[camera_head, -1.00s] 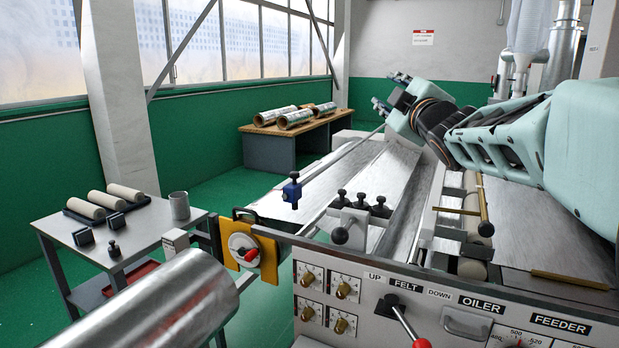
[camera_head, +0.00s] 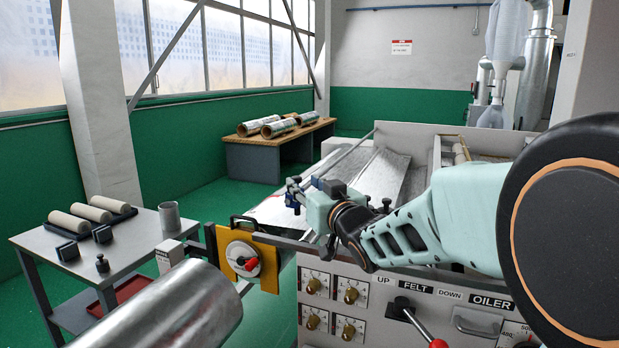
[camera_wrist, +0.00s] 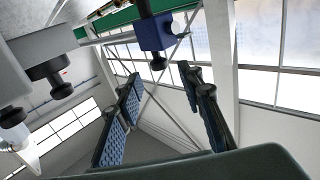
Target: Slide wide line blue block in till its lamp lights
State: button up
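The blue block (camera_head: 291,201) sits on a rail at the left of the machine, and my gripper (camera_head: 299,187) is right beside it. In the wrist view the blue block (camera_wrist: 155,33) is just past the fingertips, with its black knob (camera_wrist: 158,62) pointing into the gap between them. My gripper (camera_wrist: 160,80) is open, its two blue-padded fingers apart with nothing held. Whether a finger touches the knob I cannot tell. I cannot make out a lamp in either view.
Black knobs on a grey bracket (camera_wrist: 45,72) stand close to the fingers. The machine's front panel (camera_head: 385,320) has several dials and a red-tipped lever. A metal roller (camera_head: 165,310) and a side table (camera_head: 40,237) with rollers and a mug are at the left.

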aim_at(299, 179)
jog(key=x, duration=0.5)
jog(key=shift+w+a, duration=0.15)
jog(key=shift+w, duration=0.25)
grip_shut()
